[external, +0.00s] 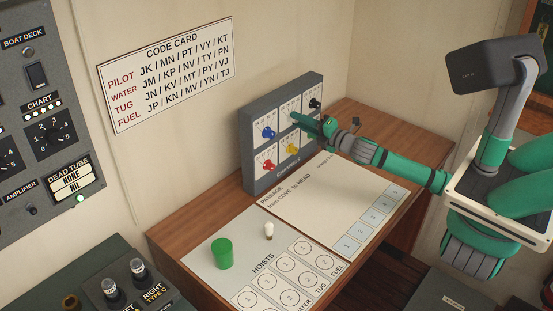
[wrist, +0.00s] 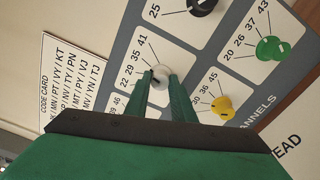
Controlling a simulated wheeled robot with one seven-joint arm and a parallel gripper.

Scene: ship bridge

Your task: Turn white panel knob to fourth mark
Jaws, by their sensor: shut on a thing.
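The white knob (wrist: 161,71) sits on the grey channel panel (external: 247,150), beside the printed marks 22, 29, 35 and 41 in the wrist view. My gripper (wrist: 163,86) is shut on this knob, one green finger on each side. The fingers hide part of the knob, and I cannot tell which mark its pointer faces. In the external view my gripper (external: 302,118) reaches the panel from the right and covers the white knob.
Other knobs are close by: black (wrist: 205,5), green (wrist: 272,48), yellow (wrist: 222,106), blue (external: 269,133) and red (external: 267,164). The passage board (external: 310,200) lies clear below.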

